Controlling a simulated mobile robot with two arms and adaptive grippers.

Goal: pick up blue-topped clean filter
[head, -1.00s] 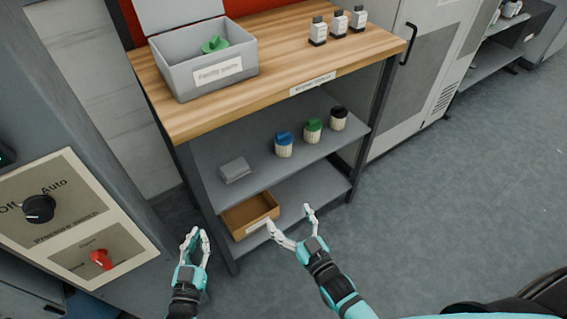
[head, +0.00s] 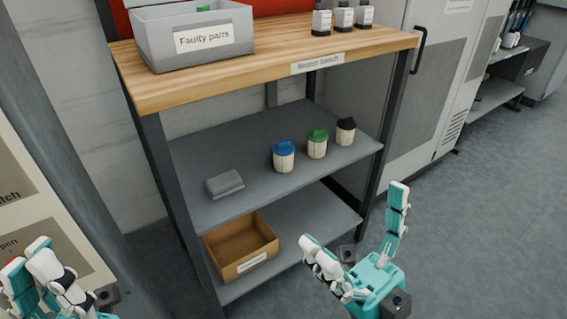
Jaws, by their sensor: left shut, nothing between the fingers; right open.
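The blue-topped clean filter (head: 284,157) stands upright on the middle shelf (head: 250,190) of the bench, with a pale ribbed body and a blue cap. My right gripper (head: 352,228) is open and empty, in front of the shelves, lower and to the right of the filter in the picture. It is apart from the filter. My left gripper (head: 40,272) is shut and empty at the lower left edge of the view, partly cut off, well away from the filter.
Green-topped (head: 318,144) and black-topped (head: 346,131) filters stand just right of the blue one. A folded grey cloth (head: 225,184) lies to its left. A brown tray (head: 240,247) is on the bottom shelf. A grey "Faulty parts" box (head: 195,45) and small bottles (head: 343,17) stand on the worktop (head: 275,58).

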